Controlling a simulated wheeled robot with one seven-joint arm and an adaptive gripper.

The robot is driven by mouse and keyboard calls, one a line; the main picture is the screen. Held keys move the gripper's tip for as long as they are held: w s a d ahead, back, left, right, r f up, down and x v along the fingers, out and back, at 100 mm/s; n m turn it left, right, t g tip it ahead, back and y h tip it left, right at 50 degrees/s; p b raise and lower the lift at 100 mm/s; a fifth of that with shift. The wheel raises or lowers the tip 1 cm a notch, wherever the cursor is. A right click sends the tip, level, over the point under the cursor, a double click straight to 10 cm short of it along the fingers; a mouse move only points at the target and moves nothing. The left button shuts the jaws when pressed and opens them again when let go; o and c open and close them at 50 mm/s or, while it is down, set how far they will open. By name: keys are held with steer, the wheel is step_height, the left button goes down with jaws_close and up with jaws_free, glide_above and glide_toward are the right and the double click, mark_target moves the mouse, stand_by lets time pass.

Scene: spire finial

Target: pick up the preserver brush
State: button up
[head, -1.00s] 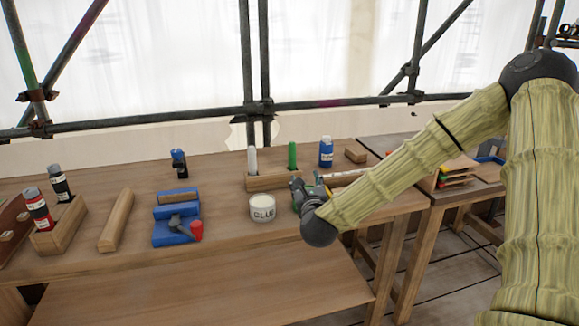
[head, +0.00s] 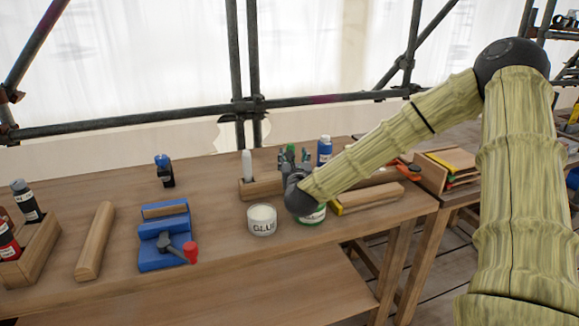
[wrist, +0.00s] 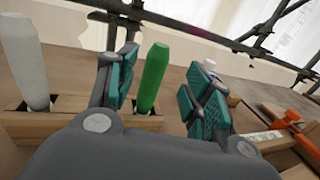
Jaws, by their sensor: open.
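The green-handled brush, which I take to be the preserver brush, stands upright in a wooden holder (head: 262,189) at the back of the bench. Its green handle (wrist: 153,77) shows in the wrist view between my two teal-padded fingers, apart from both pads as far as I can see. In the head view only a bit of the green handle (head: 291,149) shows, and my wrist hides its lower part. My gripper (wrist: 165,80) is open around the handle. A white handle (wrist: 24,60) stands in the same holder, to the left.
A glue can (head: 262,220) and a green-labelled can (head: 312,215) stand in front of the holder. A blue bottle (head: 325,151) is just behind and right. A blue clamp tool (head: 165,235) lies to the left. Bare bench lies between it and the glue can.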

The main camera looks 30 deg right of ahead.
steer(key=shift+a+p+x, duration=0.2)
steer(key=shift+p+x, duration=0.2)
steer(key=shift+x, duration=2.3)
steer(key=shift+w+f, duration=0.15)
steer(key=shift+c, duration=0.2)
jaws_close()
